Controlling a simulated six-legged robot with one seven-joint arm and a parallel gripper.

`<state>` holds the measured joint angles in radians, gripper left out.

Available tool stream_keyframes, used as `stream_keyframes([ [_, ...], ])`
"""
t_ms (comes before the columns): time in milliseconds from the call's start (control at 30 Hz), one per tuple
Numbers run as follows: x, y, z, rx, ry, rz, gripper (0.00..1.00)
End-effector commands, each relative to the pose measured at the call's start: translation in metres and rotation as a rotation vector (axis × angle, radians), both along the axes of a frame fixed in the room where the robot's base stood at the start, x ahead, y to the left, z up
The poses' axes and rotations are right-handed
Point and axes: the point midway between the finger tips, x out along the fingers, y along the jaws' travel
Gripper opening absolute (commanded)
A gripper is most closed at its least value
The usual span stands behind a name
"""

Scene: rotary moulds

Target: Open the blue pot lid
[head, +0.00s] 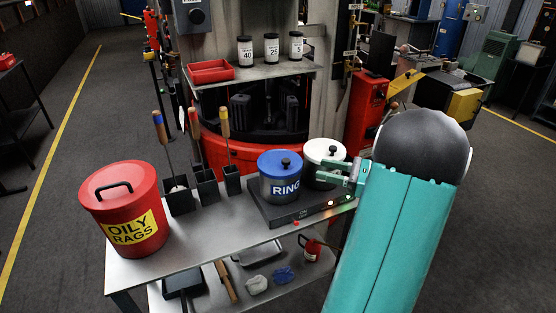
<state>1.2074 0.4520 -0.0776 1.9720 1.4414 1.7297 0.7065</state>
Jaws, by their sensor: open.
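The blue pot lid (280,161) sits on a dark grey pot (278,188) marked "RING". It has a round black knob (286,162) on top. The pot stands upright on a dark flat unit (261,211) at the right of the metal bench. A second pot with a white lid (324,150) stands just right of it. My gripper (334,173) shows as green jaws at the white-lidded pot's right side, open, right of the blue lid and apart from it. My arm hides the bench's right end.
A red oily rags bin (124,208) stands at the bench's left. Black holders (206,186) with wooden-handled tools stand between it and the pots. A shelf (256,73) with small jars and a red tray (210,71) is behind. The bench front (225,235) is clear.

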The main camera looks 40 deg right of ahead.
Motion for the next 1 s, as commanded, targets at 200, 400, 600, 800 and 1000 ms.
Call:
stream_keyframes([
  [200,0.033,0.02,0.0,-0.001,0.0,0.004,0.41],
  [400,0.07,0.041,0.0,-0.003,0.001,0.006,0.41],
  [600,0.1,0.057,0.0,-0.003,0.001,0.006,0.41],
  [800,0.112,0.064,0.0,-0.002,0.001,0.006,0.41],
  [1000,0.113,0.064,0.0,-0.002,0.001,0.005,0.41],
])
